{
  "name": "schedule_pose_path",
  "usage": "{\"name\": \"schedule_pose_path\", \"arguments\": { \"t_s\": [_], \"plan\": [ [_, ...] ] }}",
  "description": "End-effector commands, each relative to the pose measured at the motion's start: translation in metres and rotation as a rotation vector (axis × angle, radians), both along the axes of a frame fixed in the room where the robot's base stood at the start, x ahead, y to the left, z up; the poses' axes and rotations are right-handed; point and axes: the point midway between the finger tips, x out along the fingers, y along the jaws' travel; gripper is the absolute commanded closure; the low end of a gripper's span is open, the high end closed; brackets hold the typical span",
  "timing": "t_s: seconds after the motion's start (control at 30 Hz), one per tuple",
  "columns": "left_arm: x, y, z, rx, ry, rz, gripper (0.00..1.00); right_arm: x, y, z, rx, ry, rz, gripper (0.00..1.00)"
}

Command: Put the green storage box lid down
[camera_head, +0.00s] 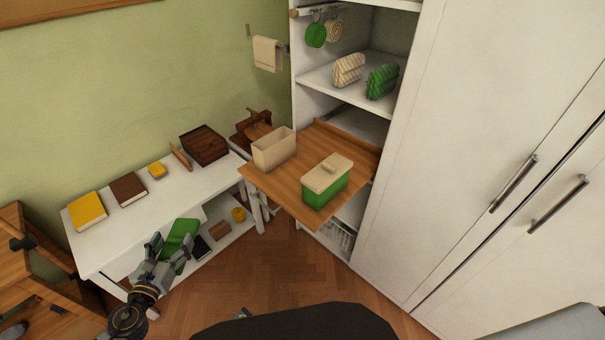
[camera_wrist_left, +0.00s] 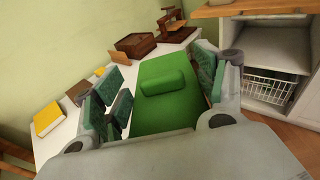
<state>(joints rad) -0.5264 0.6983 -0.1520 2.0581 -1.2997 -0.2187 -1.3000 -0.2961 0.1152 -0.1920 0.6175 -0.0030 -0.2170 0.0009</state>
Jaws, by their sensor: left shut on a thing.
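The green storage box lid (camera_head: 183,238) is a flat green slab with a raised block handle, clearer in the left wrist view (camera_wrist_left: 168,82). My left gripper (camera_head: 166,252) is shut on it, with the lid between its fingers in the left wrist view (camera_wrist_left: 163,105). In the head view the lid appears in front of the white bench's lower shelf; whether it touches anything is unclear. A green box (camera_head: 325,189) on the wooden board wears a beige lid (camera_head: 328,172). An open beige box (camera_head: 275,150) stands beside it. My right gripper is not visible.
The white bench (camera_head: 100,240) holds a yellow book (camera_head: 87,211), a brown book (camera_head: 128,189) and a dark wooden box (camera_head: 204,145). The wooden board (camera_head: 288,198) has bare room at its front. A wooden chair (camera_head: 40,270) stands at left.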

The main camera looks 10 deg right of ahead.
Motion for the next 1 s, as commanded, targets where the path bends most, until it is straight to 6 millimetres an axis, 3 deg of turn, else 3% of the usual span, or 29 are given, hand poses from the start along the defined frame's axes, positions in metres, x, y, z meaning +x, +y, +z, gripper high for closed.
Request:
{"name": "schedule_pose_path", "arguments": {
  "t_s": [0.43,1.0],
  "plan": [
    [0.001,0.011,0.002,0.0,0.0,-0.036,0.45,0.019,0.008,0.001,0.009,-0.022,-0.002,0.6],
    [0.015,0.001,0.015,0.002,-0.002,-0.092,0.45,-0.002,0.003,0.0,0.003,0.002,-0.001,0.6]
  ]
}}
